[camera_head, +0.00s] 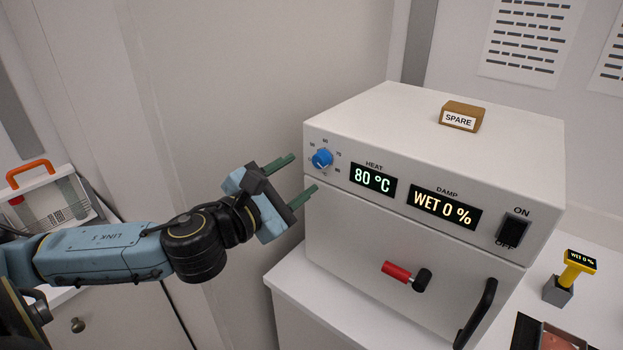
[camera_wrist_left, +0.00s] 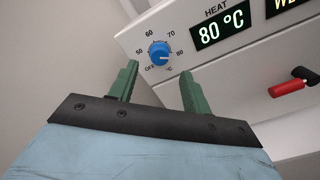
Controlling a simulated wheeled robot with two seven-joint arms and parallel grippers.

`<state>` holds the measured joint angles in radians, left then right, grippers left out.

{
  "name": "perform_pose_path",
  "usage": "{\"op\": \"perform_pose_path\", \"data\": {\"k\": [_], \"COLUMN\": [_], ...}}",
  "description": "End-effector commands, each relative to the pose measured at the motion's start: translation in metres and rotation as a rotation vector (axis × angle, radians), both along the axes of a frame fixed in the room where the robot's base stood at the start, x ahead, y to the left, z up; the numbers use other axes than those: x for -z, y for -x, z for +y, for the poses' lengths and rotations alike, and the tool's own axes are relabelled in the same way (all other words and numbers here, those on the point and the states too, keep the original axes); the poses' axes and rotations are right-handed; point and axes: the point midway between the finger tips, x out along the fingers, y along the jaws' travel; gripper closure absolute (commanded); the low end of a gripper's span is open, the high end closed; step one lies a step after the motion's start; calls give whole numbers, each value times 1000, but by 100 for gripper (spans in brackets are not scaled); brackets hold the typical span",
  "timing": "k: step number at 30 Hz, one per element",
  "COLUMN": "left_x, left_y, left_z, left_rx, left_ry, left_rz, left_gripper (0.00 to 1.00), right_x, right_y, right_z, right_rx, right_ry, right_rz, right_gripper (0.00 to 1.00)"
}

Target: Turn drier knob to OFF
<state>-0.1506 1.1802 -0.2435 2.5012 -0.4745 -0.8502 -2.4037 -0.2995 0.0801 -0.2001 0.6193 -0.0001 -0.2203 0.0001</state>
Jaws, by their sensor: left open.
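The drier (camera_head: 420,250) is a white box on a white cabinet. Its blue heat knob (camera_head: 322,159) is at the front's upper left, inside a printed scale. In the left wrist view the knob (camera_wrist_left: 160,52) shows a white pointer mark toward the right, near 80; OFF is at the scale's lower left. The heat display (camera_head: 373,182) reads 80 °C. My left gripper (camera_head: 303,176) is open and empty, its green fingers apart, just short of the drier's front near the knob. In the wrist view its fingertips (camera_wrist_left: 158,70) lie below the knob, not touching it. My right gripper is not in view.
A damp display (camera_head: 443,206) reads WET 0 %. An ON/OFF rocker switch (camera_head: 513,231), a red-handled latch (camera_head: 398,272) and a black door handle (camera_head: 476,312) are also on the front. A SPARE box (camera_head: 461,116) sits on top. A yellow meter (camera_head: 575,268) stands at right.

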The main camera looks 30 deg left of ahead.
Motion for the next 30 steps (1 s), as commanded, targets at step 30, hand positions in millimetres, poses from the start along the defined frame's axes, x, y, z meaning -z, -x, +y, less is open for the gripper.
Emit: {"op": "perform_pose_path", "data": {"k": [30], "left_x": [-1], "left_y": [-50], "left_z": [-4], "left_rx": [0], "left_ry": [2], "left_rz": [2], "left_gripper": [75], "right_x": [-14], "right_y": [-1], "right_z": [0], "right_rx": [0], "right_ry": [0], "right_rz": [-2], "right_gripper": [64]}}
